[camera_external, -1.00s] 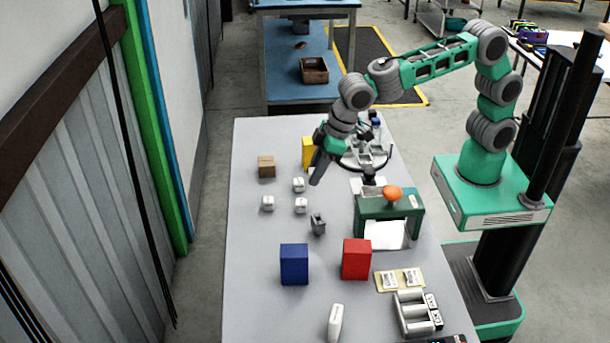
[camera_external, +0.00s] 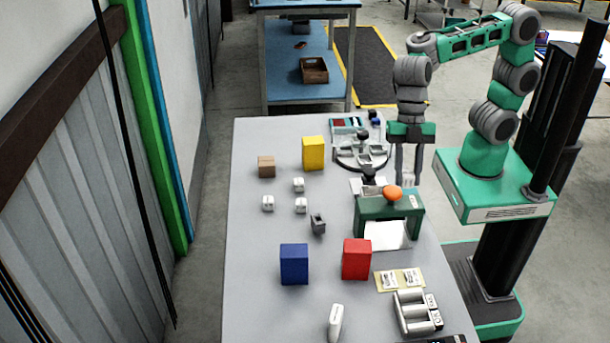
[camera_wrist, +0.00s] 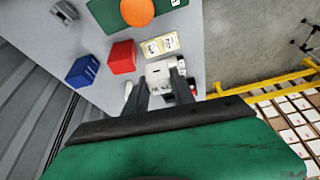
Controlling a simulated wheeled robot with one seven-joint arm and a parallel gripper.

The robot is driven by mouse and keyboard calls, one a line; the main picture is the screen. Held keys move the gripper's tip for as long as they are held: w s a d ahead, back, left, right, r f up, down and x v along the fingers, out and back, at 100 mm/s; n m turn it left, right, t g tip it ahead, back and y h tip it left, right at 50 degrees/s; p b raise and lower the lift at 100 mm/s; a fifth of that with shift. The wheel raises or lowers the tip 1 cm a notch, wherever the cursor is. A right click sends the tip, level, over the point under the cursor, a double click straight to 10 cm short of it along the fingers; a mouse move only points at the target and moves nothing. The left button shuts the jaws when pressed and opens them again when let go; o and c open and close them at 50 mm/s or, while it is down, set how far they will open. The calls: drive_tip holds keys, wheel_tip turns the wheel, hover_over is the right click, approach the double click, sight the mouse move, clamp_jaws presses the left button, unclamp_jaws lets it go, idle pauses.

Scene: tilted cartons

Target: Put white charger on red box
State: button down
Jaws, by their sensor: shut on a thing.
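My gripper (camera_external: 407,176) hangs pointing down at the right edge of the table, beside the green stand and well above and behind the red box (camera_external: 356,259). Its fingers show in the wrist view (camera_wrist: 158,84), shut on a small white thing (camera_wrist: 160,90), which looks like a white charger; its outline blends with pale items behind it.
A blue box (camera_external: 294,264) stands left of the red box. A yellow box (camera_external: 313,153) stands at the back.

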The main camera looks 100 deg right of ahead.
drive_tip(key=shift+d+f+n, duration=0.1)
drive_tip(key=shift+n, duration=0.4)
drive_tip(key=w+a+f+p, duration=0.2)
drive_tip(key=w+a+f, duration=0.3)
drive_tip(key=w, duration=0.4)
drive_tip(key=p, duration=0.1)
hover_over(359, 250)
drive_tip(key=d, duration=0.1)
drive_tip(key=f, duration=0.4)
drive_tip(key=shift+d+f, duration=0.2)
drive_tip(key=shift+f, duration=0.15)
wheel_tip(359, 250, down, 2)
drive_tip(key=shift+f+p, duration=0.25)
drive_tip(key=shift+p, duration=0.5)
drive_tip(key=shift+f+b, duration=0.3)
drive_tip(key=shift+f, duration=0.25)
drive_tip(key=c, duration=1.1)
unclamp_jaws()
drive_tip(key=shift+o, duration=0.2)
drive_tip(key=shift+r, duration=0.2)
